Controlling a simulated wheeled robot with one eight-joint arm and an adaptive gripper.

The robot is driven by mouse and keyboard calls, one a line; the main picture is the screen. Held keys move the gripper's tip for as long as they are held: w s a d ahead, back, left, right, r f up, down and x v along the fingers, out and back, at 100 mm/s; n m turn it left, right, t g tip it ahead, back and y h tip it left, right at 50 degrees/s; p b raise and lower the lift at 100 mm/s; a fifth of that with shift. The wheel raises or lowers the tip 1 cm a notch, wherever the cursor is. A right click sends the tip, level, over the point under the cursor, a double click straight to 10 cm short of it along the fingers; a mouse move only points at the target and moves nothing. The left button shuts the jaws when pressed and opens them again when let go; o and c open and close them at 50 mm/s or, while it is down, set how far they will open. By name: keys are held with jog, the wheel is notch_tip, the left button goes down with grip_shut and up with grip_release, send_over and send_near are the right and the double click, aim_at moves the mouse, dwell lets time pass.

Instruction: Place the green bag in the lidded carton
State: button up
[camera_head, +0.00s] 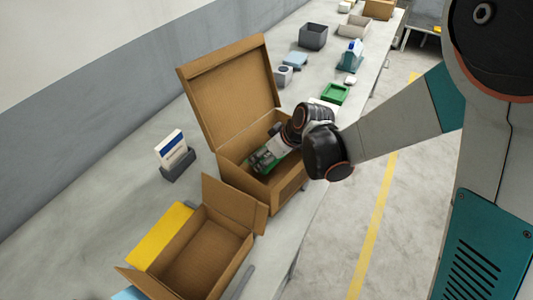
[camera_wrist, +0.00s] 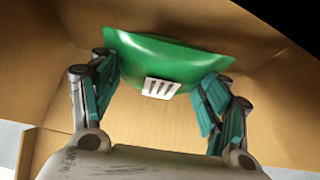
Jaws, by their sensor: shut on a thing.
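The green bag (camera_wrist: 172,62) has a white label and sits between the two fingers of my gripper (camera_wrist: 165,85) in the wrist view. My gripper is shut on it. In the head view my gripper (camera_head: 265,157) reaches down inside the lidded carton (camera_head: 228,170), whose tall lid (camera_head: 232,92) stands open at the back. Only a small green part shows there, so most of the bag is hidden by my gripper and wrist. The carton's brown walls surround the bag in the wrist view. I cannot tell whether the bag touches the carton's floor.
An open, smaller carton (camera_head: 243,238) stands in front, beside a yellow item (camera_head: 160,237). A holder with upright cards (camera_head: 175,158) is at the left. A green tray (camera_head: 335,94), a grey bin (camera_head: 313,37) and other small items lie farther along the bench.

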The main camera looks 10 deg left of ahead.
jog(key=shift+f, duration=0.2)
jog(key=o, duration=1.2)
jog(key=shift+r, duration=0.15)
jog(key=shift+r+p, duration=0.6)
jog(key=p+v, duration=0.3)
jog(key=v, duration=0.9)
